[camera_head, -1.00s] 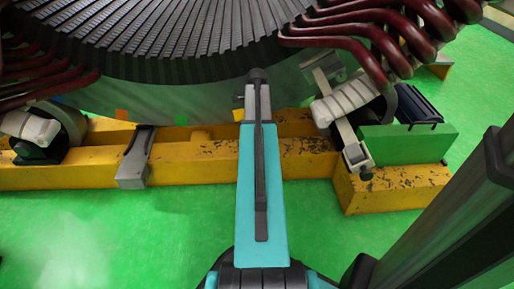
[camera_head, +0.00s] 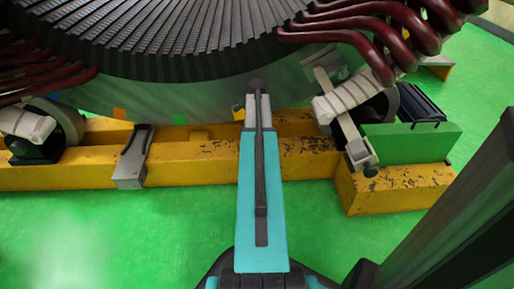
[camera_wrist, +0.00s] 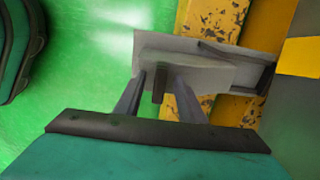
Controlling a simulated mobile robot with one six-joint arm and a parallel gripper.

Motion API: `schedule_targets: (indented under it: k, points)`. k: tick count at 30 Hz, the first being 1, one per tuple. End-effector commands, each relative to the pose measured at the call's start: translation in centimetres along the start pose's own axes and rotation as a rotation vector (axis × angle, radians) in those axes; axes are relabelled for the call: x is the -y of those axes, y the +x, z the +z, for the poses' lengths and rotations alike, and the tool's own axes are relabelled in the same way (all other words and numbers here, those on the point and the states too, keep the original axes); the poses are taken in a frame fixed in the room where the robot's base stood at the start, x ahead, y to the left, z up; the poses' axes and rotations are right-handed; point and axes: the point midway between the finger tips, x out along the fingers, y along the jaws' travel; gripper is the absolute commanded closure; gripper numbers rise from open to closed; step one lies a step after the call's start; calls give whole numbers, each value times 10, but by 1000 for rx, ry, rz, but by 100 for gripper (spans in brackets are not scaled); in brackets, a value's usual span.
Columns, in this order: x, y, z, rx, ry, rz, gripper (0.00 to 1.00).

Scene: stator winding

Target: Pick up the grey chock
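The grey chock (camera_wrist: 205,72) shows in the wrist view as a pale grey block across the yellow beam (camera_wrist: 210,25), its left end over the green floor. My gripper (camera_wrist: 158,75) is open. Its two fingers are spread and point at the chock, their tips at or very near its left end. A short dark piece shows between them. I cannot tell whether the fingers touch the chock. In the head view my teal arm hides the gripper and the spot in front of it.
A similar grey block (camera_head: 133,157) lies across the yellow beam (camera_head: 70,170) to the left in the head view. The large stator (camera_head: 185,85) stands behind it, with dark red coils (camera_head: 370,38) at right. A green block (camera_head: 408,142) sits right. The green floor in front is clear.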

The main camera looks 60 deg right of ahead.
Motion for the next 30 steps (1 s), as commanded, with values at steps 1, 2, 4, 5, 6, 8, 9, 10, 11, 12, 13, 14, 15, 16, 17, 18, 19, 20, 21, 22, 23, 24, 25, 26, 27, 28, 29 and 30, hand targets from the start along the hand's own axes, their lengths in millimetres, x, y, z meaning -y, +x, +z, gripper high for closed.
schedule_targets:
  k: [1,2,4,5,6,8,9,10,11,12,13,14,15,16,17,18,19,20,21,22,23,24,25,26,27,28,29,30]
  points:
    - [0,0,0,0,0,0,64]
    - [0,0,0,0,0,0,64]
    - [0,0,0,0,0,0,64]
    - [0,0,0,0,0,0,64]
    - [0,0,0,0,0,0,64]
    - [0,0,0,0,0,0,64]
    - [0,0,0,0,0,0,64]
    - [0,0,0,0,0,0,64]
    - [0,0,0,0,0,0,64]
    - [0,0,0,0,-1,0,64]
    - [0,0,0,0,-1,0,67]
    - [0,0,0,0,-1,0,72]
    - [0,0,0,0,-1,0,79]
    - [0,0,0,0,-1,0,84]
    - [0,0,0,0,-1,0,89]
    - [0,0,0,0,-1,0,96]
    - [0,0,0,0,-1,0,100]
    - [0,0,0,0,-1,0,100]
    - [0,0,0,0,-1,0,100]
    - [0,-1,0,0,-1,-2,100]
    - [0,-1,0,0,-1,-2,100]
    - [0,-1,0,0,-1,-2,100]
    - [0,-1,1,0,-1,-2,100]
    - [0,-1,1,0,-1,-2,100]
    - [0,-1,1,0,-1,-2,100]
    - [0,-1,1,0,-1,-2,100]
    - [0,-2,1,0,-1,-2,100]
    - [0,-2,1,0,-1,-2,100]
